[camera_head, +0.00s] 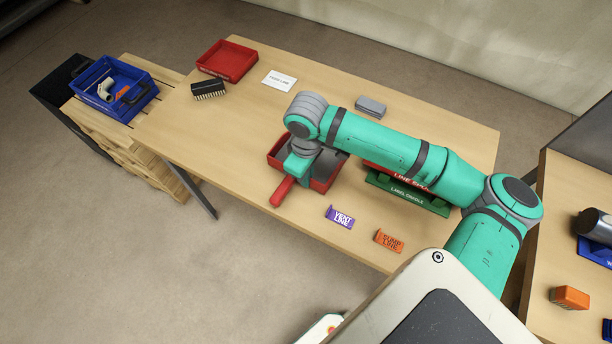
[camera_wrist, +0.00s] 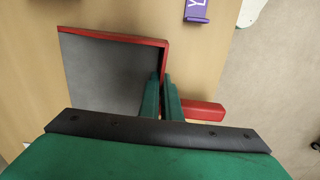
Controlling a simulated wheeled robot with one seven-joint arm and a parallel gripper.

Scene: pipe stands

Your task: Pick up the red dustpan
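The red dustpan (camera_head: 328,184) has a grey inside and a red handle (camera_head: 283,192) that points toward the table's front edge. It appears to lie flat on the wooden table, partly hidden by my wrist. My gripper (camera_head: 298,166) is directly over it, pointing down at the handle end. In the wrist view the dustpan (camera_wrist: 105,70) is at the left and its handle sticks out to the right. There my gripper's fingers (camera_wrist: 163,88) are close together, one on each side of the dustpan's red back wall, apparently shut on it. Their contact is partly hidden.
A purple label block (camera_head: 340,217) and an orange one (camera_head: 389,241) lie at the front. A green and red label stand (camera_head: 408,194) is under my arm. A red tray (camera_head: 227,61), black brush (camera_head: 208,90), white card (camera_head: 279,81) and grey block (camera_head: 370,106) stand farther back.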

